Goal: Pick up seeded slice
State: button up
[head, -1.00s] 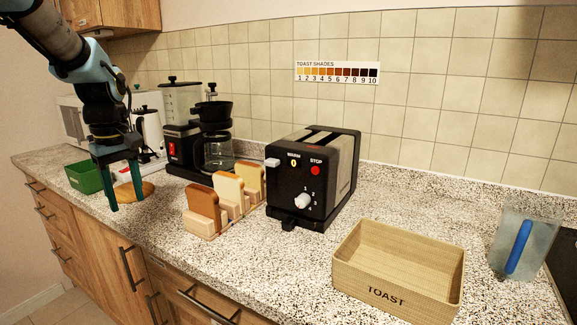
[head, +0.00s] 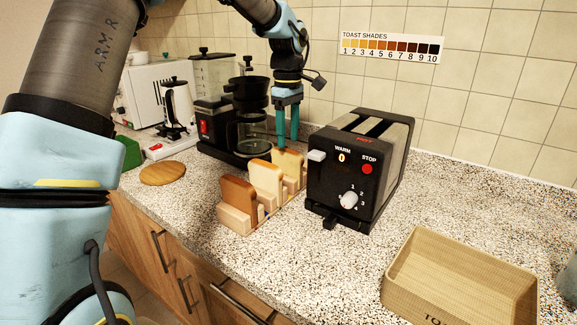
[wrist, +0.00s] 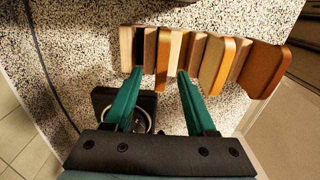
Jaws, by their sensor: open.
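A wooden rack (head: 235,218) holds three bread slices upright in a row. The front slice (head: 239,194) is dark brown, the middle slice (head: 267,178) is pale with a tan crust, and the back slice (head: 288,162) is yellowish. Seeds are too small to make out, so I cannot tell for certain which slice is seeded. My gripper (head: 288,138) is open and empty, pointing down at the back slice. In the wrist view, the gripper (wrist: 159,76) has its fingertips on either side of the back slice's top edge (wrist: 163,62); I cannot tell whether they reach below it.
A black toaster (head: 355,170) stands close to the rack's right. The coffee maker (head: 250,125) is just behind the rack. A round wooden board (head: 163,173) lies at left, and a woven toast basket (head: 460,268) is at front right. The counter in front of the toaster is clear.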

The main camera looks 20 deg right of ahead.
aim_at(287, 149)
notch_tip(287, 149, down, 5)
jog(key=shift+a+p, duration=0.15)
jog(key=shift+p, duration=0.95)
jog(key=shift+c, duration=0.2)
grip_shut()
